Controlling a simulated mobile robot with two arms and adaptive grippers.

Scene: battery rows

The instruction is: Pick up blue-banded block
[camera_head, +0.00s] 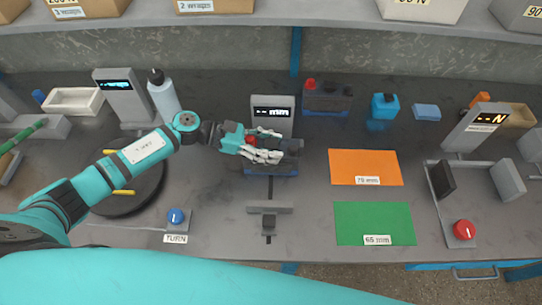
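My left gripper (280,150) reaches in from the left and sits just in front of the display post (273,108) marked mm. Its light jointed fingers lie along a dark shape. A small red spot shows near the gripper's base. Whether the fingers are closed on anything cannot be told. A blue edge (284,171) shows just below the gripper; the gripper hides most of what it belongs to. I cannot pick out a blue-banded block for certain. A dark block with a blue lower edge (327,98) stands at the back, right of the post. My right gripper is out of view.
An orange mat (365,168) and a green mat (374,222) lie right of the gripper. A blue container (384,107) and a blue pad (426,112) are behind. A bottle (163,95) stands left. A blue knob (177,216) and red button (464,230) are in front.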

